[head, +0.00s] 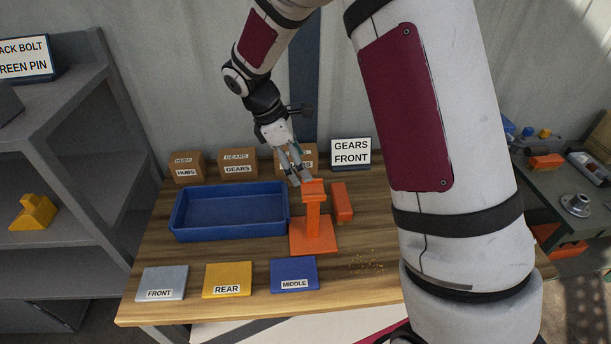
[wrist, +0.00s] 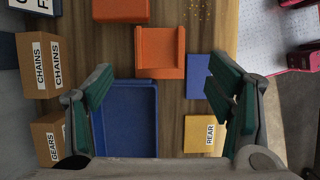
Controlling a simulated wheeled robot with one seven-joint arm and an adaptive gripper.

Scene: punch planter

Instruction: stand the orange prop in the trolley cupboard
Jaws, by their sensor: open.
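The orange prop (head: 313,218) stands upright on the wooden table, with a square base plate, a post and a small top plate. In the wrist view the prop (wrist: 158,52) lies ahead of the jaws, seen from above. My gripper (head: 297,178) is just above and behind the prop's top in the head view. In the wrist view my gripper (wrist: 160,95) has its fingers spread wide, with nothing between them. I cannot make out the trolley cupboard for certain in either view.
A blue tray (head: 230,212) is left of the prop, and an orange block (head: 341,202) right of it. Grey, yellow and blue labelled plates line the front. Cartons (head: 238,166) and a GEARS FRONT sign (head: 351,152) stand behind. Grey shelving (head: 60,150) is at left, a cluttered bench (head: 565,195) at right.

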